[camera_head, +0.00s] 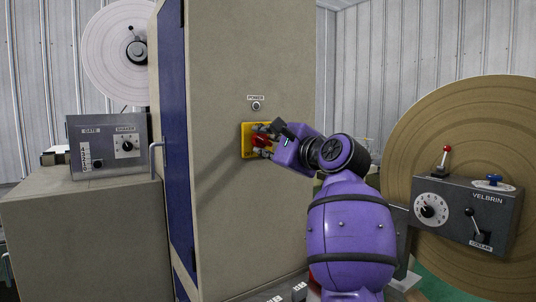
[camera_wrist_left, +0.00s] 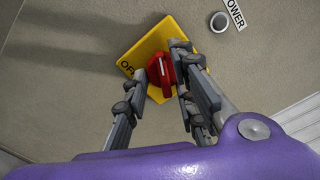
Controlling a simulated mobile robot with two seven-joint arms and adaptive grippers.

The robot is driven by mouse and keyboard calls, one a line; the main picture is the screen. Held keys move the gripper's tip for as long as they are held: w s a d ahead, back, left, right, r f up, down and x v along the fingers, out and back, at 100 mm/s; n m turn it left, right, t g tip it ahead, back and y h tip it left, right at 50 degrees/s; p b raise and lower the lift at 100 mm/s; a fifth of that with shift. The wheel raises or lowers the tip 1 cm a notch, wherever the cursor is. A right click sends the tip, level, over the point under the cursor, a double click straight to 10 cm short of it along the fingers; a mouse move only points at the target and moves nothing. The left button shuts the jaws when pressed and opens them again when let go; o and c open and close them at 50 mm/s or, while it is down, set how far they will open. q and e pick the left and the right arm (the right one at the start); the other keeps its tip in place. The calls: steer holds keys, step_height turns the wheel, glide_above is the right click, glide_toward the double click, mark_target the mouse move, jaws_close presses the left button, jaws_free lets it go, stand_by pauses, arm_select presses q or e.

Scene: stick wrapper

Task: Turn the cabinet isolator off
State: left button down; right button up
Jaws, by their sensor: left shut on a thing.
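The cabinet isolator is a red rotary handle (camera_head: 260,141) on a yellow plate (camera_head: 246,150) on the beige side of the tall cabinet (camera_head: 225,60). My left gripper (camera_head: 263,141) reaches it from the right and is shut on the red handle. In the left wrist view the gripper's fingers (camera_wrist_left: 164,72) stand on both sides of the red handle (camera_wrist_left: 161,75). The yellow plate (camera_wrist_left: 138,48) shows behind, with black letters "OF" at its left corner; the rest of the word is hidden. My right gripper is not in view.
A POWER button or lamp (camera_head: 256,106) sits above the plate. A blue door (camera_head: 175,120) with a handle is at the cabinet's left. A grey control box (camera_head: 108,146) is further left. A VELBRIN box (camera_head: 467,215) and a large brown roll (camera_head: 440,115) are at right.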

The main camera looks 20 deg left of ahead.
arm_select(q)
steer(key=shift+a+f+n+b, duration=0.3)
steer(key=shift+n+b, duration=0.25)
steer(key=shift+n, duration=0.35)
steer(key=n+b, duration=0.1)
steer(key=n, duration=0.1)
steer(key=shift+d+f+n+b, duration=0.1)
steer(key=shift+n+b, duration=0.2)
steer(key=shift+b, duration=0.05)
steer(key=shift+n, duration=0.3)
steer(key=shift+f+b, duration=0.15)
steer(key=shift+b, duration=0.15)
steer(key=c, duration=1.8)
jaws_free()
steer(key=shift+o, duration=1.2)
steer(key=shift+r, duration=0.2)
